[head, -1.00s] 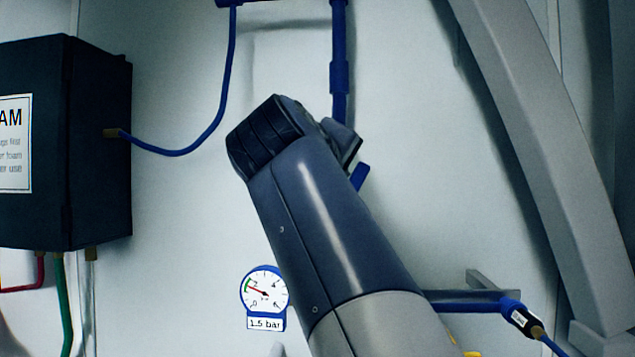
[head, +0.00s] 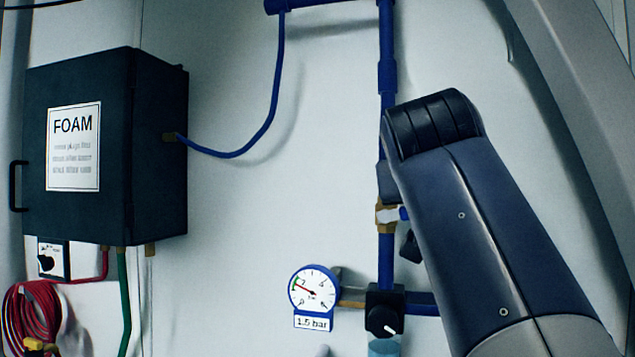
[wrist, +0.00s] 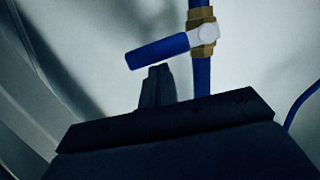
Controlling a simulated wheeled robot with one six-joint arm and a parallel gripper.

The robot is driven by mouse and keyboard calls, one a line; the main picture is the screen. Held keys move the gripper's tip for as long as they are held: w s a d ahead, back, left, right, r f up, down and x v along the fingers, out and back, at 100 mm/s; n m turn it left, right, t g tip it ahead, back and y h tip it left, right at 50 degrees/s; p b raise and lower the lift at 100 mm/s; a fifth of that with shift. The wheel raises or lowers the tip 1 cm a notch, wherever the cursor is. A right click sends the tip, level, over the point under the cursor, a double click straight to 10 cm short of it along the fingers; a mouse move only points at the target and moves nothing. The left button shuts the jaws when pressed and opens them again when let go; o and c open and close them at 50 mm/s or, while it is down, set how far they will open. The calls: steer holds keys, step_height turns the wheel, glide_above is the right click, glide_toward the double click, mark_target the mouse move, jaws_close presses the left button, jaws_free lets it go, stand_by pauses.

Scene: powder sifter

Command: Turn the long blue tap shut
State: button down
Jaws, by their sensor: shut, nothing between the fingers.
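The long blue tap handle (wrist: 157,51) shows in the wrist view, sticking out left from a white hub on a brass valve body (wrist: 203,17). It lies nearly crosswise to the upright blue pipe (wrist: 202,76), with its free end tilted a little downward. My gripper (wrist: 155,72) is shut and empty, its fingertips just below the handle; I cannot tell whether they touch it. In the head view the brass valve (head: 386,216) is visible, but my arm hides most of the handle (head: 404,213).
A pressure gauge (head: 314,288) reading about 1.5 bar and a black regulator (head: 385,311) sit below the tap. A dark FOAM box (head: 160,190) with a blue hose (head: 262,133) is at left. The wall between box and pipe is mostly clear.

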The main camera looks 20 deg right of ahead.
steer(key=shift+s+d+f, duration=0.15)
steer(key=shift+d+f, duration=0.05)
steer(key=shift+f, duration=0.3)
stand_by(0.5)
steer(key=s+a+r+p, duration=0.2)
steer(key=s+a+r, duration=0.3)
steer(key=s, duration=0.3)
steer(key=shift+a+r, duration=0.2)
steer(key=shift+r, duration=0.5)
